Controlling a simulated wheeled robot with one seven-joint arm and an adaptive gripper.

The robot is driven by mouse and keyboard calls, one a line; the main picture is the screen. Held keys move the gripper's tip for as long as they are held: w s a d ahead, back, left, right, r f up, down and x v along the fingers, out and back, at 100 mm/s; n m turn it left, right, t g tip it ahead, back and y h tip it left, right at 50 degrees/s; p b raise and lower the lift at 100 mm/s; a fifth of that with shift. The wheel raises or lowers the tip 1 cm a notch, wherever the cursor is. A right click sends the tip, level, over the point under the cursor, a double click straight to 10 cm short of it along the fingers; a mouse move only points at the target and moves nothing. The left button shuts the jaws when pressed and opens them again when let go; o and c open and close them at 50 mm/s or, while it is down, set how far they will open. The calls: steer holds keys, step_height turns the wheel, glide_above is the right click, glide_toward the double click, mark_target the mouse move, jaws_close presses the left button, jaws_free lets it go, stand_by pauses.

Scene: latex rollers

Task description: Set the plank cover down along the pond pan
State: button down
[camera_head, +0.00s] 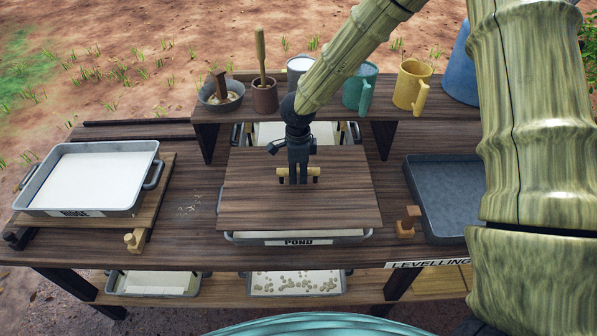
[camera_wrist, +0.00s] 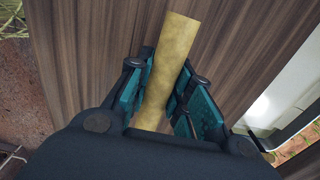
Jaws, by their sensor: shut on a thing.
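The plank cover (camera_head: 245,203) is a dark brown wooden board with a pale bamboo handle (camera_head: 312,172) across its middle. My gripper (camera_head: 298,180) is shut on that handle. In the wrist view the handle (camera_wrist: 165,75) runs between the teal finger pads of my gripper (camera_wrist: 165,95), with the brown plank (camera_wrist: 90,60) beyond.
A grey pan labelled RIDGE (camera_head: 95,180) sits on a wooden board at left. A dark blue-grey tray (camera_head: 440,190) is at right, with a small wooden block (camera_head: 408,222) beside it. A raised shelf (camera_head: 225,112) behind holds mugs and bowls. Pans sit on the lower shelf.

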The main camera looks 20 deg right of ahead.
mark_target(297, 185)
steer(key=shift+a+r, duration=0.1)
steer(key=shift+r, duration=0.05)
steer(key=shift+f+b, duration=0.8)
steer(key=shift+f, duration=1.9)
steer(key=shift+f, duration=0.4)
steer(key=c, duration=1.2)
jaws_free()
step_height(297, 185, up, 12)
